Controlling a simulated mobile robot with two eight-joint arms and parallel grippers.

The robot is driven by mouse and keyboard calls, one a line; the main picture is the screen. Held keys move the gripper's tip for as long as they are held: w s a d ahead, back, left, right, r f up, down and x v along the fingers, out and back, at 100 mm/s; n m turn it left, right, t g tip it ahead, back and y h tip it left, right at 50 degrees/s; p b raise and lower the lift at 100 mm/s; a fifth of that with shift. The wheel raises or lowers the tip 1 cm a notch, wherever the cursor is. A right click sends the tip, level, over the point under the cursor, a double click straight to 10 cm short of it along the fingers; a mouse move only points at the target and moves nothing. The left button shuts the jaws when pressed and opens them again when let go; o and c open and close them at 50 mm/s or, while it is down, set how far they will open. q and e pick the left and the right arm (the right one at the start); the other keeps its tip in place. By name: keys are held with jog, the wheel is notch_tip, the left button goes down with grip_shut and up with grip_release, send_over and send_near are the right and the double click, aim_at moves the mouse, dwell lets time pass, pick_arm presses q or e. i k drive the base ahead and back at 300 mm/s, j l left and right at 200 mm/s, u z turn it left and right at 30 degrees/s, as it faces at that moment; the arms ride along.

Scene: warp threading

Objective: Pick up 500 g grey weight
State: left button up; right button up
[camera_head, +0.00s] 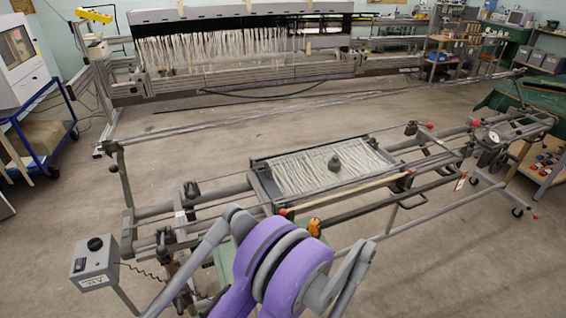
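A small dark grey weight-like object (335,162) sits on the pale threads of the framed warp bed (290,176), near the middle of the metal frame. It looks upright with a rounded top. It is too small for me to read any mark on it, so I cannot confirm that it is 500 g. Neither of my grippers can be made out. A purple and grey part, which looks like a link of my arm, fills the bottom centre, in front of and well below the weight in the picture.
The long metal frame (440,197) runs from lower left to upper right. A grey control box (95,265) stands at its left end, and an orange item (315,228) is at its near edge. A large loom (220,50) stands behind. Open floor (215,145) lies between.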

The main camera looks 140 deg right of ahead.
aim_at(334, 164)
jog(key=z, duration=5.05)
jog(key=i+u, duration=0.45)
jog(key=i, duration=0.2)
jog(key=i+l+u, duration=0.25)
jog(key=i+u, duration=0.15)
jog(key=i, duration=0.2)
